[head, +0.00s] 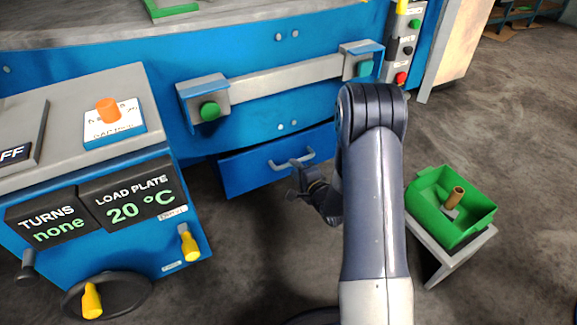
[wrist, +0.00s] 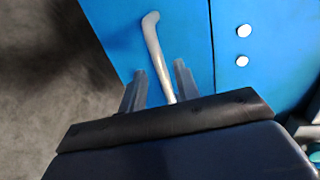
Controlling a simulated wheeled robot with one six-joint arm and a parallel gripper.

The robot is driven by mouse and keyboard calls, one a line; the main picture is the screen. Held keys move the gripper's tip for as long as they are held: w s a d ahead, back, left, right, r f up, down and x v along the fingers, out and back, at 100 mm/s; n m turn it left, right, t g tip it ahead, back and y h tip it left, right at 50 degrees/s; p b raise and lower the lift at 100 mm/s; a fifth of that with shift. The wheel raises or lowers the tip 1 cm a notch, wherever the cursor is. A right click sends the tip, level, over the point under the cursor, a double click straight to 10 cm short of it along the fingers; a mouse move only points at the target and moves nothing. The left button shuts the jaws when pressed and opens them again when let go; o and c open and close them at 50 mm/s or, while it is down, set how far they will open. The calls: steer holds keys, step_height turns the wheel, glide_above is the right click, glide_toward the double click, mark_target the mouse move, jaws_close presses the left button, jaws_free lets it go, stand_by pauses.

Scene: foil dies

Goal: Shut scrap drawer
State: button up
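The scrap drawer (head: 248,176) is a blue front low on the blue machine, with a grey bar handle (head: 290,160). A dark gap runs along its top edge; how far it stands out is hard to tell. My gripper (head: 298,178) is at the handle, partly hidden behind my arm. In the wrist view the drawer front (wrist: 185,30) fills the upper middle and the handle (wrist: 154,45) runs down between the two fingers of my gripper (wrist: 160,80). The fingers stand apart, with space beside the bar. Whether either touches it cannot be seen.
A control cabinet (head: 100,170) with displays and yellow-handled controls stands at left. A green bin (head: 430,210) holding a brown cylinder sits on a small stand at right. A grey bar with green buttons (head: 285,80) crosses above the drawer. Floor before the drawer is clear.

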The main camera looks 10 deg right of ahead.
steer(key=shift+b+x, duration=0.3)
steer(key=shift+x, duration=1.8)
steer(key=shift+c, duration=0.2)
jaws_close()
